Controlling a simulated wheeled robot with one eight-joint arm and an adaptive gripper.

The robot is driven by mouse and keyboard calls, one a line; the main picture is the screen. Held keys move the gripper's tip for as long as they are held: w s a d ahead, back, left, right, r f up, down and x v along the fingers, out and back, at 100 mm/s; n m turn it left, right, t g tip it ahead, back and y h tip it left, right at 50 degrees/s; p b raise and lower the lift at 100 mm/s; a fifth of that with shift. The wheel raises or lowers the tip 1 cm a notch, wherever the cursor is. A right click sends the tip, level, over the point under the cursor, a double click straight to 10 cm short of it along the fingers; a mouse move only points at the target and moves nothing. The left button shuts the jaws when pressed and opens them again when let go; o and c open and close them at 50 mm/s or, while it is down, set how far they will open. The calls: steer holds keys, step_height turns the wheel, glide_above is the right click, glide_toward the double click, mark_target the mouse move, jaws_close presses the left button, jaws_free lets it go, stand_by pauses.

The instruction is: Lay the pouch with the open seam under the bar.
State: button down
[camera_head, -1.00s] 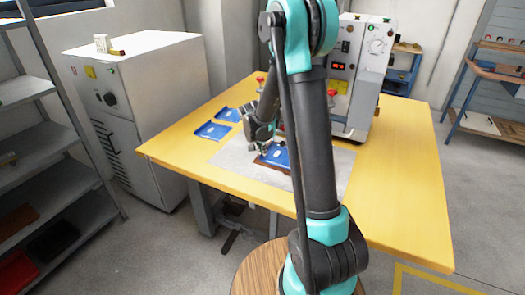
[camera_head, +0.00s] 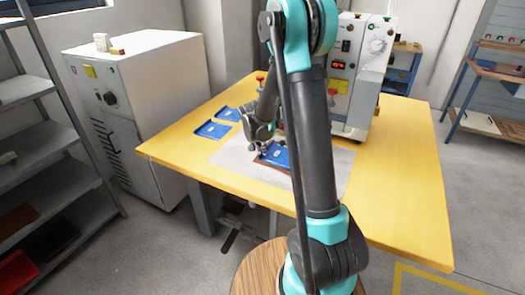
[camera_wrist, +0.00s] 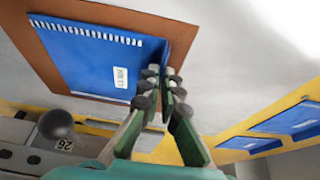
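A flat blue pouch (camera_wrist: 92,60) with a row of white marks along one edge and a white label lies over a brown board (camera_wrist: 215,12). It also shows in the head view (camera_head: 278,153), partly behind my arm. My gripper (camera_wrist: 162,78) is at the pouch's right edge in the wrist view, its fingertips close together with that edge between them. In the head view my gripper (camera_head: 266,150) is low over the pouch's left side. The press machine (camera_head: 355,75) stands behind my arm, and its bar is hidden. I cannot tell from here whether the seam is open.
Two more blue pouches lie on the yellow table (camera_head: 400,190), one nearer (camera_head: 213,130) and one behind it (camera_head: 228,114). A pale grey mat (camera_head: 235,165) lies under the brown board. Red knobs stand by the machine. A grey cabinet (camera_head: 150,130) is left of the table.

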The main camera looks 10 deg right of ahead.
steer(key=c, duration=1.6)
jaws_free()
steer(key=shift+c, duration=0.2)
steer(key=shift+r, duration=0.2)
steer(key=shift+r, duration=1.45)
steer(key=shift+s+a+r, duration=0.2)
steer(key=shift+s+a, duration=0.6)
steer(key=shift+s, duration=0.3)
steer(key=shift+s+a+r, duration=0.2)
steer(key=shift+s+a, duration=0.55)
steer(key=shift+s, duration=0.3)
steer(key=shift+s+a+r, duration=0.2)
steer(key=shift+s+a, duration=0.6)
steer(key=shift+s, duration=0.3)
steer(key=shift+s, duration=0.1)
